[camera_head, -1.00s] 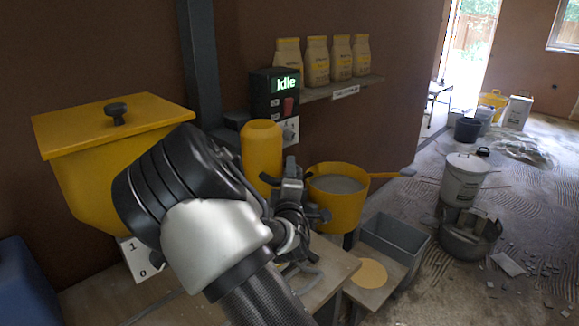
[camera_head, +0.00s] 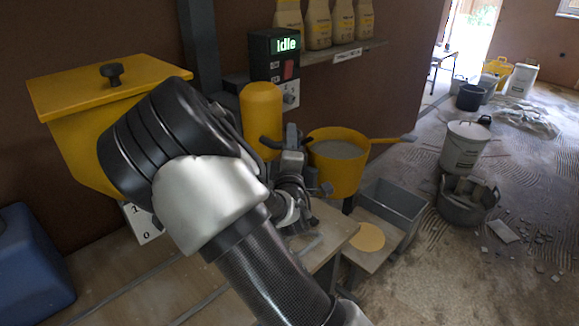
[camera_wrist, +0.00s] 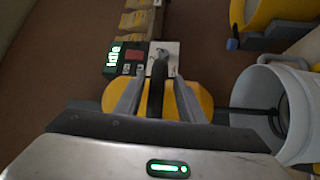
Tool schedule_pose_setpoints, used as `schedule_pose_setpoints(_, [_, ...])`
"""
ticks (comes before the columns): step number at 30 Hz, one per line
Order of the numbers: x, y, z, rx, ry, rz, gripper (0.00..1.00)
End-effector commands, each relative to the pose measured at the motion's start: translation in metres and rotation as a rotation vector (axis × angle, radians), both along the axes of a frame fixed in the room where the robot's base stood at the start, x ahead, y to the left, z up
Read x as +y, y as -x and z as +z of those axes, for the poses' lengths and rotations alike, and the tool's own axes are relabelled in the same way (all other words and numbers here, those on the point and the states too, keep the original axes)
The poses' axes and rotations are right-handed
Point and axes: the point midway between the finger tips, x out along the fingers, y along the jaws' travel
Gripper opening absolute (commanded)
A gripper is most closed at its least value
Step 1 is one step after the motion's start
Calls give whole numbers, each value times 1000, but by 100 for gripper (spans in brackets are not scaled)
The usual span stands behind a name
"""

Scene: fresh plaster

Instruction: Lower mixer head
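The mixer head (camera_head: 261,108) is a yellow rounded cylinder standing upright to the left of the yellow mixing bowl (camera_head: 350,180), which holds grey plaster. A dark handle (camera_head: 264,143) is at the head's lower front. My gripper (camera_head: 292,137) is beside this handle, left of the bowl. In the wrist view, its two grey fingers (camera_wrist: 158,92) stand on either side of the dark handle (camera_wrist: 156,88), with slim gaps visible, and the yellow head (camera_wrist: 112,97) is behind them. Contact at the fingertips is hard to make out.
The control box (camera_head: 275,65) reads "Idle" behind the head. Paper bags (camera_head: 318,25) stand on a wall shelf. A yellow hopper (camera_head: 85,125) and blue container (camera_head: 30,265) are at left. A grey bin (camera_head: 395,210) is right of the bench, with buckets (camera_head: 463,150) on the floor.

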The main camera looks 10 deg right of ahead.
Motion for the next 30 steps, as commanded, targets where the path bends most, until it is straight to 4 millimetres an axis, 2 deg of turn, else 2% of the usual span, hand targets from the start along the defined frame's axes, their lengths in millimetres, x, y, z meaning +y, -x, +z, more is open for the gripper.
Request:
schedule_pose_setpoints(3, [7, 29, -4, 4, -1, 1, 36])
schedule_pose_setpoints(14, [25, 116, -16, 3, 1, 2, 36])
schedule_pose_setpoints(15, [25, 117, -8, 4, 5, 1, 36])
schedule_pose_setpoints(24, [28, 136, -16, 2, 3, -1, 36])
schedule_pose_setpoints(30, [29, 139, -19, -1, -1, -1, 36])
